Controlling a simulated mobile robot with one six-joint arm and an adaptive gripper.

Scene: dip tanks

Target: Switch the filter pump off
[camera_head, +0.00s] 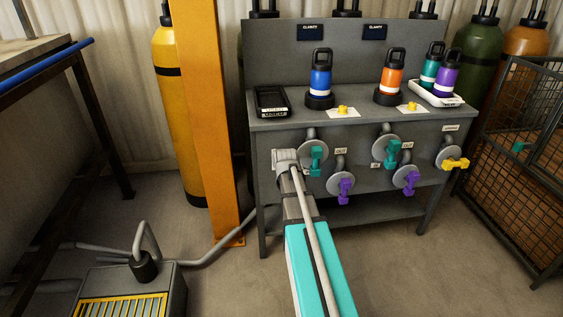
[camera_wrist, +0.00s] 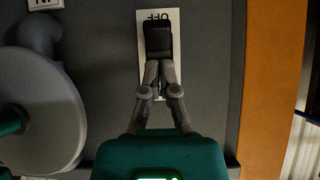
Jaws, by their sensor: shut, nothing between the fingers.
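My gripper (camera_wrist: 158,40) is shut and empty in the wrist view. In the head view my gripper (camera_head: 285,162) is at the left of the bench front, beside the left teal-handled valve (camera_head: 316,157). No part is clearly labelled as the filter pump.
The grey bench (camera_head: 355,115) carries several bottles and a black tray (camera_head: 271,100). Purple valve handles (camera_head: 345,190) and a yellow one (camera_head: 455,164) project from its front. An orange post (camera_head: 207,120) stands close on the left. A grey box with a yellow grille (camera_head: 122,305) sits on the floor.

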